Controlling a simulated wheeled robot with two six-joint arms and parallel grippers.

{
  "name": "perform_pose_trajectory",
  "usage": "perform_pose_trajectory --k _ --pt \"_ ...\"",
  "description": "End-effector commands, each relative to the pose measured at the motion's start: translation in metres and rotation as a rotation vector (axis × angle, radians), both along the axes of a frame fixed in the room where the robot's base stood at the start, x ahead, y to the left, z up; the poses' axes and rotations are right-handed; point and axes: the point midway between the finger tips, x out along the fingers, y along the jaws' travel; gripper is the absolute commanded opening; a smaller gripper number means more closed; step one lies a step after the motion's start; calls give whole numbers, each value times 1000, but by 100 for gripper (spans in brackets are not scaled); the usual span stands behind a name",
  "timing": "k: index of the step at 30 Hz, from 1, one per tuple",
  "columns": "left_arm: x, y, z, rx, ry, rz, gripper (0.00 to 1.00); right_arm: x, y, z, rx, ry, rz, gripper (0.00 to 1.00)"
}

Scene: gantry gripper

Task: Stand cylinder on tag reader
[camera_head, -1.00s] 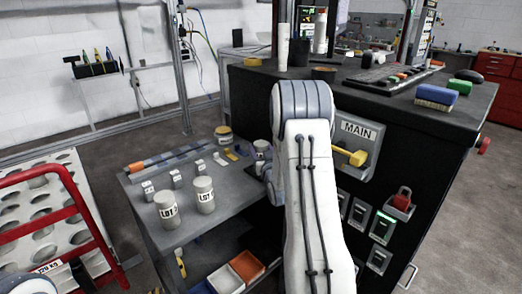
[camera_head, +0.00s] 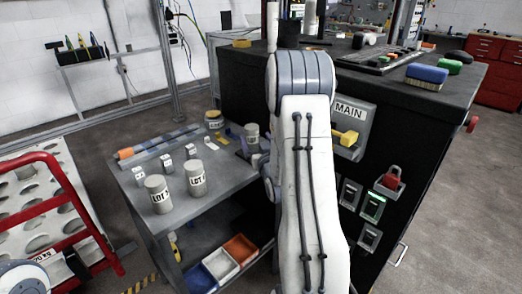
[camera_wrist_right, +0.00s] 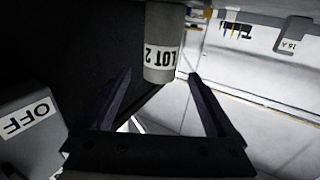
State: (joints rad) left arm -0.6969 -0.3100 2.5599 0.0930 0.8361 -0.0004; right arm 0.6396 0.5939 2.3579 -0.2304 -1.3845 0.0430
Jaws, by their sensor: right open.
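A grey cylinder (camera_head: 251,134) stands on the cart at the left edge of my right arm. Two more grey cylinders with LOT labels, one in front (camera_head: 158,194) and one beside it (camera_head: 195,178), stand on the cart top. In the right wrist view a grey cylinder marked LOT 2 (camera_wrist_right: 165,42) is just beyond the fingertips of my open right gripper (camera_wrist_right: 160,76), lined up between them and not gripped. In the head view my forearm hides most of this gripper. I cannot make out which thing is the tag reader. My left gripper is out of view.
A red-railed trolley (camera_head: 70,195) is at left. Bins (camera_head: 221,264) sit on the lower shelf.

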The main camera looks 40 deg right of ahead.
Motion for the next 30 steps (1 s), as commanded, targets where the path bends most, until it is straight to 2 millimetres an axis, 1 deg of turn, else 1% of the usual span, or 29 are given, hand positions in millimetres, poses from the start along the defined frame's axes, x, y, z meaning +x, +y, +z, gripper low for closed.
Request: perform_pose_trajectory --k 1,4,5,6,9,12,18,30 --pt "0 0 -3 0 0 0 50 -13 5 -1 2 1 -2 92" --pt "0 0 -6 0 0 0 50 -36 15 -1 1 1 -2 92" --pt "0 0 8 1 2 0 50 -36 16 5 3 4 0 92" --pt "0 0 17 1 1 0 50 -39 17 5 4 6 1 92" --pt "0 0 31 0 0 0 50 -45 20 4 2 5 2 92" --pt "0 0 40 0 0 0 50 -51 22 3 2 4 2 92" --pt "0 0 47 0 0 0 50 -58 25 2 0 1 0 92" --pt "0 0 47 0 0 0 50 -59 26 0 -1 -1 0 92"
